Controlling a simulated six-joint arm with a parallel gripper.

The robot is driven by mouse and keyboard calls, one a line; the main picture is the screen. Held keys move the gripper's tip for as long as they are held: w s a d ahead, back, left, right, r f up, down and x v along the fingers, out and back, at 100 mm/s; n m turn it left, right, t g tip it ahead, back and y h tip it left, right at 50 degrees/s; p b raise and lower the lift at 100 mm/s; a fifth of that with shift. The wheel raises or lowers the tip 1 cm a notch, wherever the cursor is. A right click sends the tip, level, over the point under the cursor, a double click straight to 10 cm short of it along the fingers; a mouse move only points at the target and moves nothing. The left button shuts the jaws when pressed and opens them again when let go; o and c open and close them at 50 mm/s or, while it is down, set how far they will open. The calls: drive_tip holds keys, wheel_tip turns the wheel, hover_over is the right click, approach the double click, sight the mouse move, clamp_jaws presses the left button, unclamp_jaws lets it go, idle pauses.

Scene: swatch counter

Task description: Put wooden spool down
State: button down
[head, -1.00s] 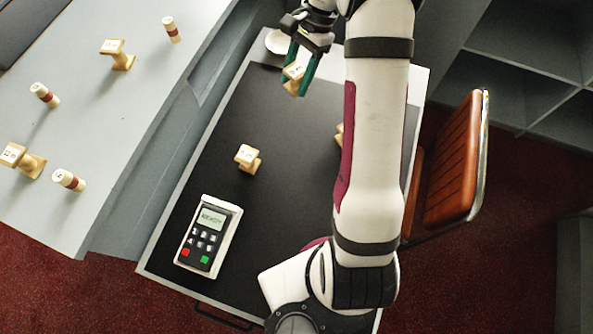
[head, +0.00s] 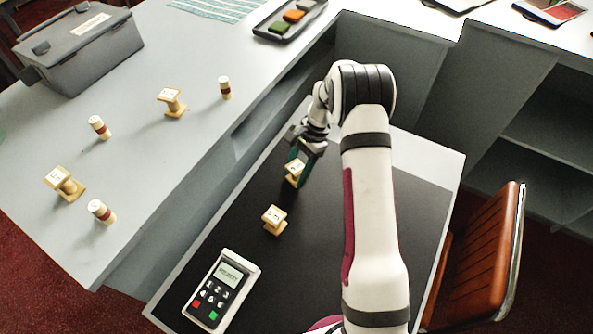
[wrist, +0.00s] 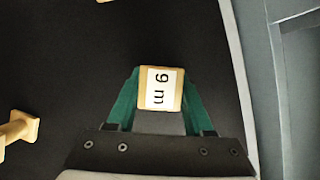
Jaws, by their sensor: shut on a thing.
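My gripper (head: 297,168) has green fingers shut on a wooden spool (head: 294,174) over the dark top of the desk (head: 240,222). In the wrist view the held spool (wrist: 161,88) shows its square end with a white label reading "9 m", between the fingertips (wrist: 160,100). The spool's lower end is hidden, so I cannot tell whether it touches the surface. A second wooden spool (head: 274,220) stands on the dark surface, nearer the camera than my gripper. A spool (wrist: 17,132) also shows at the left edge of the wrist view.
A card terminal (head: 222,290) lies near the desk's front left. The grey counter (head: 150,150) at left carries several spools and red-banded pegs, a grey toolbox (head: 80,50) and a swatch tray (head: 290,18). An orange chair (head: 480,260) stands at right.

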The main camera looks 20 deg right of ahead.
drive_tip(key=shift+c, duration=1.4)
unclamp_jaws()
drive_tip(key=shift+f, duration=0.1)
drive_tip(key=v, duration=1.2)
drive_tip(key=s+a+r+n, duration=0.2)
drive_tip(key=s+a+r, duration=0.3)
drive_tip(key=s+r, duration=0.3)
drive_tip(key=s+a+r+n+h, duration=0.1)
drive_tip(key=s+a+n, duration=0.2)
drive_tip(key=s, duration=0.9)
drive_tip(key=s+a+r+n+t+h, duration=0.1)
drive_tip(key=s+a+n, duration=0.1)
drive_tip(key=s, duration=1)
drive_tip(key=shift+a+n+t, duration=0.3)
drive_tip(key=shift+a+n, duration=0.1)
drive_tip(key=shift+a, duration=0.2)
drive_tip(key=shift+o, duration=0.4)
drive_tip(key=shift+r, duration=0.1)
